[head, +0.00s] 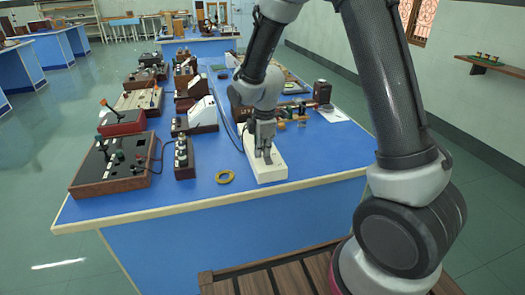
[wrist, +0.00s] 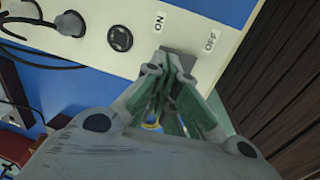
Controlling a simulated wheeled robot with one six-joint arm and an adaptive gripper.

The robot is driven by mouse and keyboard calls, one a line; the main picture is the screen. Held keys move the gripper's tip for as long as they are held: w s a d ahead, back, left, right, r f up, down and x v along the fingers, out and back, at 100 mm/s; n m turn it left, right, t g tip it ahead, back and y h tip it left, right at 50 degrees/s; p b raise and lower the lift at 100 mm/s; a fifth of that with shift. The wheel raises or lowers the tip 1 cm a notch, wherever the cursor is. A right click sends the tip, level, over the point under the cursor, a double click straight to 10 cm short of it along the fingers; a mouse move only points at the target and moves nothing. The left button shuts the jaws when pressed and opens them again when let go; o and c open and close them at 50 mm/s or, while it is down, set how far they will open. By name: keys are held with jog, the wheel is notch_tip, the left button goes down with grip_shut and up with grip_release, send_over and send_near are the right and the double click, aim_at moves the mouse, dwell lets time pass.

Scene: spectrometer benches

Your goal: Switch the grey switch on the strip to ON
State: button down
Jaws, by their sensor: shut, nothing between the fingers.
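The white power strip (head: 272,176) lies near the front edge of the blue bench, below my gripper (head: 267,158). In the wrist view the strip (wrist: 225,15) carries printed ON and OFF labels. The grey switch (wrist: 181,54) lies between them, partly hidden behind the fingertips. My gripper (wrist: 172,68) is shut and empty, its tips over or against the switch. I cannot tell whether they touch it or which way it is tipped.
A black round socket (wrist: 120,38) and a grey plug (wrist: 70,23) with black cables sit along the strip. A wooden box with knobs (head: 112,165) and other instruments stand further left. The bench front edge is close.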

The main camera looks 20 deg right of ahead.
jog(key=shift+f, duration=0.2)
jog(key=shift+w+f+g, duration=0.15)
jog(key=shift+f+g, duration=0.1)
jog(key=shift+g, duration=0.15)
jog(key=shift+s+r, duration=0.25)
jog(key=shift+s, duration=0.55)
notch_tip(320, 180, up, 14)
jog(key=w, duration=0.2)
dwell(0.4)
